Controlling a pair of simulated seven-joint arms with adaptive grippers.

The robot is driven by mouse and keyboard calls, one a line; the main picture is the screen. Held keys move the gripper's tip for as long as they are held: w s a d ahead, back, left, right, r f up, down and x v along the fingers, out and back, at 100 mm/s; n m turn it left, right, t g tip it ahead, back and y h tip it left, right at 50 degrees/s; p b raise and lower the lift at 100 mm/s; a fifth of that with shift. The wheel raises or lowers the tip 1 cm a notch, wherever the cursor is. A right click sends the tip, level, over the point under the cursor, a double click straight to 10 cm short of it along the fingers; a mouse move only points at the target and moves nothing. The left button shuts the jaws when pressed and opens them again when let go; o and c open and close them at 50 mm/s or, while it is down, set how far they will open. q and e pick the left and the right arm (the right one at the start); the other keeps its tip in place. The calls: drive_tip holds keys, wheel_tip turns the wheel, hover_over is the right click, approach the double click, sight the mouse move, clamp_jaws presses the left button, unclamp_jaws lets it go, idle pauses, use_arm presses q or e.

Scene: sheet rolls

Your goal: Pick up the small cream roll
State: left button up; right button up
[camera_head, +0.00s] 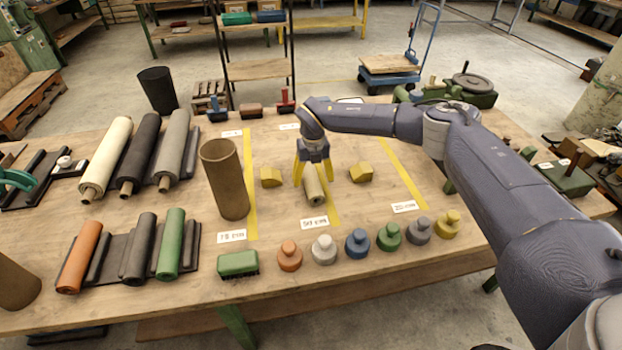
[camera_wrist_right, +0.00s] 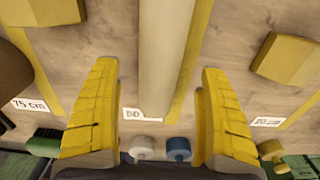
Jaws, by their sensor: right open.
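The small cream roll (camera_head: 314,190) lies on the table at the middle, along the yellow strip by the 50 cm label, between two yellow blocks. My right gripper (camera_head: 312,178) is over its far part, pointing down, with yellow fingers either side and part of the roll hidden. In the right wrist view the roll (camera_wrist_right: 163,60) runs down the middle, between the open fingers (camera_wrist_right: 160,105), with a gap on each side. My left gripper is not in view.
Yellow blocks (camera_head: 271,177) (camera_head: 361,173) lie close on both sides of the roll. A tall brown tube (camera_head: 225,180) stands left. Several knobbed weights (camera_head: 324,249) and a green brush (camera_head: 238,264) line the front. Larger rolls (camera_head: 107,155) lie on racks at left.

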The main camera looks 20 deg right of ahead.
drive_tip(key=shift+f, duration=1.8)
drive_tip(key=shift+r, duration=0.1)
drive_tip(key=c, duration=1.7)
